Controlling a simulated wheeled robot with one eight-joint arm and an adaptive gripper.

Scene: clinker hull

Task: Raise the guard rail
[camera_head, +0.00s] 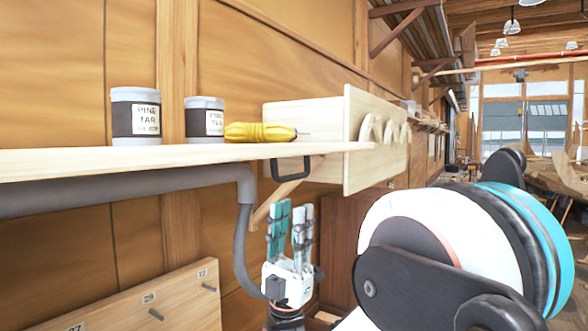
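A black U-shaped loop (291,169) hangs down at the front edge of the pale wooden shelf (190,155). It looks like the guard rail, though I cannot be sure. My gripper (293,207) points upward just below this loop, with its teal and white fingers apart and nothing seen between them. A gap shows between the fingertips and the loop, but the depth between them is unclear.
Two tar tins (136,116) and a yellow bundle (260,132) stand on the shelf. A wooden box (360,150) is at its right end. A grey pipe (120,190) runs under the shelf and bends down left of my gripper. A pegged board (150,300) is lower left.

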